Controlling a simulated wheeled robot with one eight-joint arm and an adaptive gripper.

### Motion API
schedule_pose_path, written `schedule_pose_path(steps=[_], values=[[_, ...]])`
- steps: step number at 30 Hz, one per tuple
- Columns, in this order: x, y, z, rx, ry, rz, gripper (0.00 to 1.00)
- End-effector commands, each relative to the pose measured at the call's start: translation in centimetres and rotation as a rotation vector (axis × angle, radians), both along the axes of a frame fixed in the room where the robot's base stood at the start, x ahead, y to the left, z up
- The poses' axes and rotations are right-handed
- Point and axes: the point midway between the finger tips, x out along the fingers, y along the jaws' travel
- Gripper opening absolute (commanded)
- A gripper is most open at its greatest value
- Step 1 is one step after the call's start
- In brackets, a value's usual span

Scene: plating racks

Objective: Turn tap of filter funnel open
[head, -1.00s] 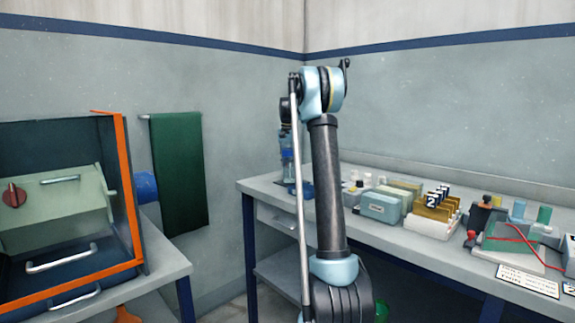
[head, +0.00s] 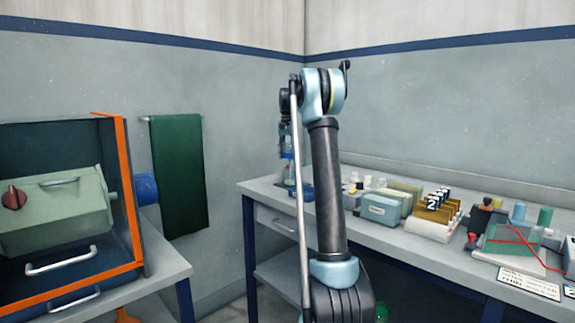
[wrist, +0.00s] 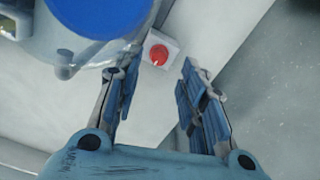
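In the wrist view a round red knob (wrist: 158,54) with a small pale mark sits on a white block, in the gap ahead of my fingers. It looks like the tap, though I cannot tell its setting. A large blue disc (wrist: 98,12) on a pale grey body, apparently the funnel, is at the upper left, close to my left finger. My gripper (wrist: 160,68) is open, with nothing seen between its fingers; I see no contact with the knob. In the head view, bluish glassware (head: 289,170) stands at the bench's left end, partly hidden by my arm.
The bench (head: 262,187) runs right along the wall. It carries a pale blue box (head: 380,207), a numbered rack (head: 437,207) and a green unit with red leads (head: 512,238). An orange-edged cabinet (head: 131,190) stands left, with a green towel (head: 180,170) behind.

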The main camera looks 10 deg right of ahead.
Motion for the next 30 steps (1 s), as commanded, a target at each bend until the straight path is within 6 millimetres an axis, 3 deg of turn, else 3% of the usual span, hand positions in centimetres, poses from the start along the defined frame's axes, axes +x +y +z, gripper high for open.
schedule_pose_path(steps=[6, 12, 30], values=[[0.0, 0.0, 4.1, 0.0, 0.0, 0.0, 0.38], [0.1, 0.1, 6.3, 0.0, 0.0, 0.001, 0.38], [0.1, 0.0, 7.3, 0.0, 0.0, 0.032, 0.38]])
